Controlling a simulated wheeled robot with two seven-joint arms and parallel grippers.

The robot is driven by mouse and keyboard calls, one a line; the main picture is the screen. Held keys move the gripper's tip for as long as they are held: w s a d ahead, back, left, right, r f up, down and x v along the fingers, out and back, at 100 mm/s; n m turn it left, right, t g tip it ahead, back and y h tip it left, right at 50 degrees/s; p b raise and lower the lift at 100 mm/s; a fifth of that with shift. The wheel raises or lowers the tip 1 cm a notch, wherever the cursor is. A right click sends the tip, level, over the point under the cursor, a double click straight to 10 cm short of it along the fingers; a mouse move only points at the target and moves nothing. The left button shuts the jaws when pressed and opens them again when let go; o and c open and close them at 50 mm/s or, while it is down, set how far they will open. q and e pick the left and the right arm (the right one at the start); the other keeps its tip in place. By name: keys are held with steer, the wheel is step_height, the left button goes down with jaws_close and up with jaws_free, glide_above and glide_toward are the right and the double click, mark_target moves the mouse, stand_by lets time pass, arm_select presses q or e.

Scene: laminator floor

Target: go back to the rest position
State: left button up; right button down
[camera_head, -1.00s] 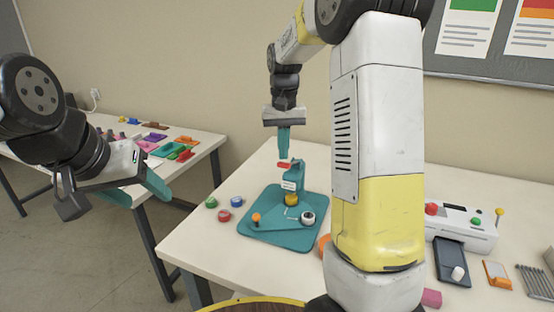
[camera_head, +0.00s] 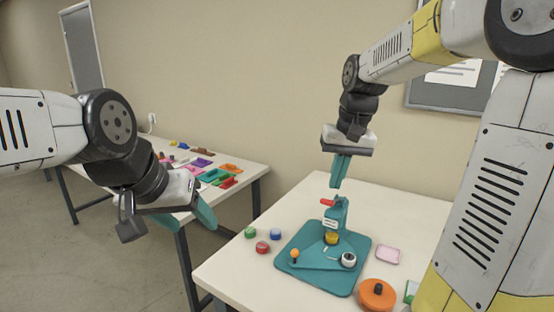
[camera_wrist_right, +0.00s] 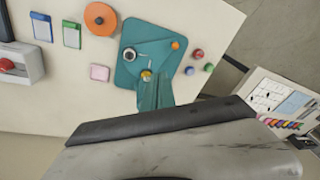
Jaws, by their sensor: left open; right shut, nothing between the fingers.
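My right gripper (camera_head: 340,172) is shut and empty, pointing down above the teal fixture (camera_head: 318,273) on the near table. It also shows in the right wrist view (camera_wrist_right: 155,92), its teal fingers together and covering part of the fixture. In the head view the fingertips are just above the red-handled top of the fixture's post (camera_head: 335,211); I cannot tell whether they touch. My left gripper (camera_head: 170,228) is open and empty at the left, in the air in front of the far table.
The near table (camera_head: 240,275) holds green, red and blue round pieces (camera_head: 263,247), a pink block (camera_head: 387,254) and an orange disc (camera_head: 376,294). A second table (camera_head: 262,168) with coloured parts stands at back left. Open floor (camera_head: 110,270) lies left.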

steer(key=s+a+n+t, duration=0.1)
steer(key=s+t, duration=0.3)
steer(key=s, duration=1.2)
steer(key=shift+a+y, duration=0.4)
steer(key=shift+a, duration=0.1)
